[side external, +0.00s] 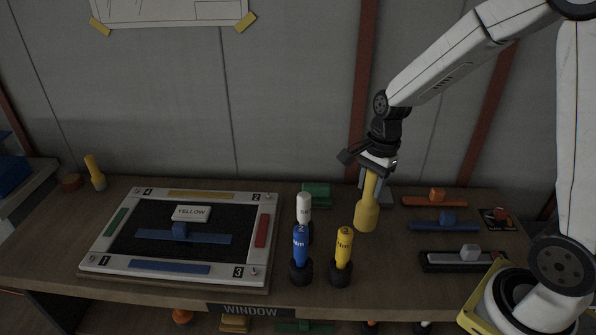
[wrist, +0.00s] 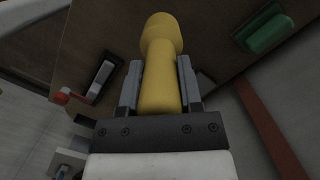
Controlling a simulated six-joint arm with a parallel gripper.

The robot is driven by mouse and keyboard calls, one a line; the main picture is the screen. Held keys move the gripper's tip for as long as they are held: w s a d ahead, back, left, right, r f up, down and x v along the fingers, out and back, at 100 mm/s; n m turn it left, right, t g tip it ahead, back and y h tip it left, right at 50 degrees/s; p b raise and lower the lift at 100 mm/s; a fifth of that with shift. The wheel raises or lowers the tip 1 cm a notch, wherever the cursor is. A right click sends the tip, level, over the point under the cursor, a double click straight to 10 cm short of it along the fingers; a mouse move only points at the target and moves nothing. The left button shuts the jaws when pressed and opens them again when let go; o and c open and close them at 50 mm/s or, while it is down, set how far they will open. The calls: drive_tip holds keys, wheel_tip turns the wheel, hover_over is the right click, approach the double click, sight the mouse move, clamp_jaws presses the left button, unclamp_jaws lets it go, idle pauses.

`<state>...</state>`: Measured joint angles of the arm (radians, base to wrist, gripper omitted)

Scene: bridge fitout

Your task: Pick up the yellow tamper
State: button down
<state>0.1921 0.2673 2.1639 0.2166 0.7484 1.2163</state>
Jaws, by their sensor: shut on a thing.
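The yellow tamper (side external: 367,212) is upright in the side external view, right of the middle of the bench, with its wide end down. My gripper (side external: 376,163) is shut on its narrow upper end from above. In the wrist view the tamper (wrist: 160,65) runs between the two grey fingers of my gripper (wrist: 160,82), with its wide end away from me. I cannot tell whether its bottom touches the bench.
Yellow (side external: 343,247), blue (side external: 299,245) and white (side external: 304,207) handled tools stand left of the tamper. A framed board (side external: 271,205) lies farther left, with blocks and bars. Orange (side external: 437,201), blue (side external: 446,225) and grey-topped (side external: 468,253) pieces lie to the right.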

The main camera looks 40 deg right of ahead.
drive_tip(key=s+r, duration=0.3)
drive_tip(key=s, duration=0.5)
drive_tip(key=shift+s+a+r, duration=0.2)
drive_tip(key=shift+a+r, duration=0.15)
drive_tip(key=shift+a, duration=0.05)
drive_tip(key=c, duration=1)
unclamp_jaws()
clamp_jaws()
drive_tip(key=shift+r, duration=0.1)
